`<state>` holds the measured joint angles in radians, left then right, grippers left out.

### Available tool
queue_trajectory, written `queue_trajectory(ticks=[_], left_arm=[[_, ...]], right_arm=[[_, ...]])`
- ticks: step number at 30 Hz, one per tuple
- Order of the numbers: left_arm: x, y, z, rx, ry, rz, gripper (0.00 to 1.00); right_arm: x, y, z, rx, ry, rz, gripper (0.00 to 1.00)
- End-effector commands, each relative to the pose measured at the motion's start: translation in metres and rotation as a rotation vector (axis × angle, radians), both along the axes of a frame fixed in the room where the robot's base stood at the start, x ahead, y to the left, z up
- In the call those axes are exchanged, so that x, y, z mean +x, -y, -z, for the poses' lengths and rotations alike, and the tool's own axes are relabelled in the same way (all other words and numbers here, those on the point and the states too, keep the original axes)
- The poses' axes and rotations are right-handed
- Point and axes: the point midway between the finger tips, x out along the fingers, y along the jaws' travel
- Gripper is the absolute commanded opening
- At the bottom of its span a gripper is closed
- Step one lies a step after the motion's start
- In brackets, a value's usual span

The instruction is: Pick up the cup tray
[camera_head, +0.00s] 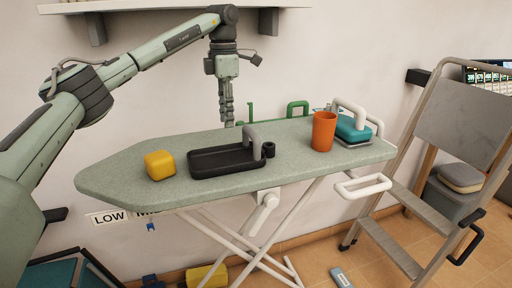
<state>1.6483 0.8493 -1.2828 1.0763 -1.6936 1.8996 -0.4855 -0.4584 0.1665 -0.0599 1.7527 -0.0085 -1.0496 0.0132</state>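The cup tray (212,171) is a shallow black tray lying on the ironing board, left of its middle. A grey arched handle (252,141) stands at its right end, with a small dark ring or cup (268,150) beside it. My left gripper (227,124) hangs pointing down above the far edge of the board, behind the tray and apart from it. Its fingers look close together in side view, so I cannot tell whether they are open. Nothing shows held in it. My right gripper is not in view.
On the ironing board (120,177), a yellow block (159,165) sits left of the tray. An orange cup (323,131) and a teal iron (352,128) stand to the right. A wall shelf (170,6) is above; a step ladder (440,125) stands at the right.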

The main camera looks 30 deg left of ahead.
Motion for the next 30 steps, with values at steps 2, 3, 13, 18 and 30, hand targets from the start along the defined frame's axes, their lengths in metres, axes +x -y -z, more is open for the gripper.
queue_trajectory(ticks=[2, 3, 13, 18, 30], left_arm=[[0.000, 0.000, 0.002, 0.001, -0.001, -0.001, 0.28], [0.000, 0.000, 0.005, 0.001, -0.001, 0.000, 0.28], [-0.003, -0.001, 0.044, 0.000, -0.003, -0.001, 0.28], [-0.004, -0.001, 0.069, 0.000, -0.001, 0.000, 0.28], [-0.004, -0.001, 0.078, 0.000, 0.000, 0.000, 0.20]], right_arm=[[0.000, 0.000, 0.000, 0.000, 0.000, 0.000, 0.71], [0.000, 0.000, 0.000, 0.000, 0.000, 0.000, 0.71], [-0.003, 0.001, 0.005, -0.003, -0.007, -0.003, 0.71], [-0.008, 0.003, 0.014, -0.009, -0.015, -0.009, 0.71], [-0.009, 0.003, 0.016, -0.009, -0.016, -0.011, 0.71]])
